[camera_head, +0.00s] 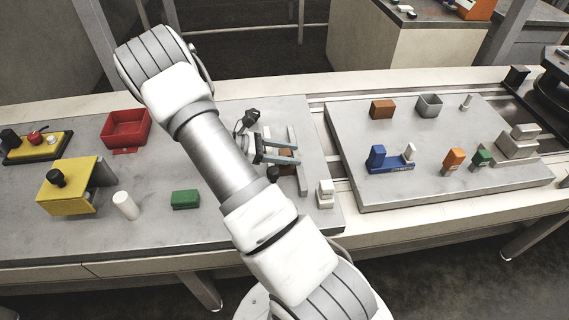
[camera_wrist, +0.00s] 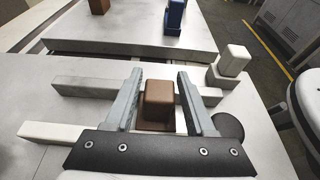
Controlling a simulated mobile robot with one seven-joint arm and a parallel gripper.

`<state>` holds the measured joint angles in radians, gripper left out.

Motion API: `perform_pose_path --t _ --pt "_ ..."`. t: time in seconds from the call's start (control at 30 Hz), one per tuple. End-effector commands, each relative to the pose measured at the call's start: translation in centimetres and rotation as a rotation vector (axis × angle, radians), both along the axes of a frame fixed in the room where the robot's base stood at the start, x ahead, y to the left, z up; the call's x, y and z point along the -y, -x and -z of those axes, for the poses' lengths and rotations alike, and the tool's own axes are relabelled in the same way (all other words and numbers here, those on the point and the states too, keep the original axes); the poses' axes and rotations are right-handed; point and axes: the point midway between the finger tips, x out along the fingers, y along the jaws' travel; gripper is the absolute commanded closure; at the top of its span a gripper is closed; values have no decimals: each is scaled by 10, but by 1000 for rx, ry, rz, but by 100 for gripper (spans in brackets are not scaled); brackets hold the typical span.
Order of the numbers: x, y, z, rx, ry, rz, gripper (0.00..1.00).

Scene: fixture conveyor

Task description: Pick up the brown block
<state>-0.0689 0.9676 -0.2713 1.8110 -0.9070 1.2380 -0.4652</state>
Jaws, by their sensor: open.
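A brown block (camera_wrist: 158,94) stands between the two fingers of my gripper (camera_wrist: 161,74) in the wrist view, with a gap visible on each side. My gripper is open, and its fingers reach past the block on left and right. In the head view my gripper (camera_head: 282,151) is over the right end of the left grey plate, and only a bit of brown (camera_head: 288,167) shows by the fingers; my arm hides the rest. A second brown block (camera_head: 382,109) stands apart at the back of the right plate.
Pale bars (camera_wrist: 84,87) lie beside the block, and a white stepped piece (camera_head: 325,194) stands to its right. A green block (camera_head: 185,199), white cylinder (camera_head: 126,205), yellow fixture (camera_head: 68,190) and red tray (camera_head: 146,125) are on the left. A blue fixture (camera_head: 391,164) is on the right plate.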

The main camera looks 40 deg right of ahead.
Motion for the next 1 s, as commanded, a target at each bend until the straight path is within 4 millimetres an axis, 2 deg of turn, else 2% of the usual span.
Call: perform_pose_path --t 0.1,0.33,0.37,0.6,0.67,1.0 --pt "13 8 6 -1 0 2 45" --pt "15 9 6 0 0 -1 45" --pt "15 9 6 0 0 -1 49" --pt "15 9 6 0 0 -1 92" --pt "15 9 6 0 0 -1 100" --pt "15 8 3 2 0 -1 100"
